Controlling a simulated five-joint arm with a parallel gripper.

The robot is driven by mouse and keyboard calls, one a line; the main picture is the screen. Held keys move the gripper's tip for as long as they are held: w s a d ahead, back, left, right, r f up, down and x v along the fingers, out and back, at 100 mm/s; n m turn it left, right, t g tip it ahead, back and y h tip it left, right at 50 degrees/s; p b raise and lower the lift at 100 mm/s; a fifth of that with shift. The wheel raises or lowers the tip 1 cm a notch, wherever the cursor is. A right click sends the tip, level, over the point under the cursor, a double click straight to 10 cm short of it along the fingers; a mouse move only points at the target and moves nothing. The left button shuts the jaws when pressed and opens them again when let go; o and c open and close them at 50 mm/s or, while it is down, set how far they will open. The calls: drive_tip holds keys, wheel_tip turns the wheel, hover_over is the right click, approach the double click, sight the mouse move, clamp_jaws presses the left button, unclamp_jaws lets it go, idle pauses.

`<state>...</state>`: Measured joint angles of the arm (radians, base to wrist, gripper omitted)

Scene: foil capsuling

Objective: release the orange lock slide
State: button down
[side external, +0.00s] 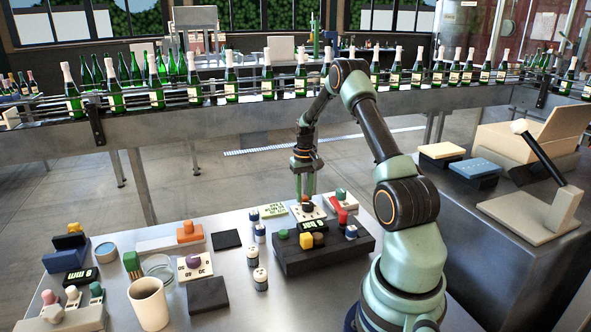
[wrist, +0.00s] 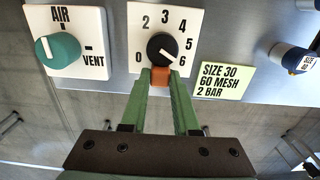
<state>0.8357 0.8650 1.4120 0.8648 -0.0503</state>
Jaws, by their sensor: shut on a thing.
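The orange lock slide (wrist: 160,76) shows in the wrist view at the lower edge of a white dial plate (wrist: 142,22), just below its black dial (wrist: 162,47). The plate is numbered 0 to 6 and the dial's white mark points near 6. My gripper (wrist: 160,84) has its green fingertips closed on the sides of the orange slide. In the side external view my gripper (side external: 305,190) reaches down to the dial plate at the back of the table. The fingers partly hide the slide there.
A teal knob (wrist: 57,50) on an AIR/VENT plate and a pale note card (wrist: 223,80) flank the dial plate. A dark control box (side external: 322,252) with coloured knobs stands in front. A cup (side external: 149,304), an orange-knobbed block (side external: 190,232) and small bottles (side external: 260,279) are further left.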

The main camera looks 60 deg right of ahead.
idle(0.4)
drive_tip(key=shift+w+d, duration=1)
drive_tip(key=c, duration=0.6)
unclamp_jaws()
drive_tip(key=shift+c, duration=0.2)
wheel_tip(320, 180, up, 12)
drive_tip(key=shift+a+r, duration=0.15)
